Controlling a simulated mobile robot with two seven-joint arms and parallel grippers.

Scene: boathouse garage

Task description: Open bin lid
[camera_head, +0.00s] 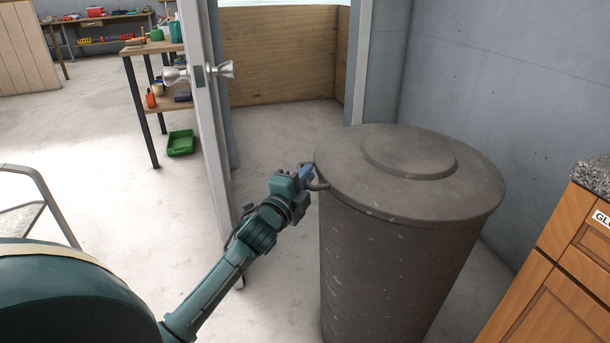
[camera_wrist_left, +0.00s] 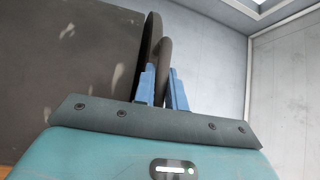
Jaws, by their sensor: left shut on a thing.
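A tall dark grey round bin (camera_head: 400,270) stands on the floor right of centre in the head view. Its round lid (camera_head: 350,172) lies flat on top, and no gap shows under its rim. A small curved handle (camera_head: 319,184) sticks out at the lid's left edge. My left gripper (camera_head: 308,173) is at this handle, shut on it. In the left wrist view, the two blue fingers (camera_wrist_left: 163,88) stand either side of the dark curved handle (camera_wrist_left: 165,55), and the bin's scratched side (camera_wrist_left: 85,60) fills the left. My right gripper is not in view.
A white door (camera_head: 207,120) with a metal handle stands open just left of the gripper. A wooden cabinet (camera_head: 545,300) with a stone top is at the right, and a grey wall (camera_head: 500,90) is behind the bin. Floor on the left holds a green tray (camera_head: 181,143) under a shelf table.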

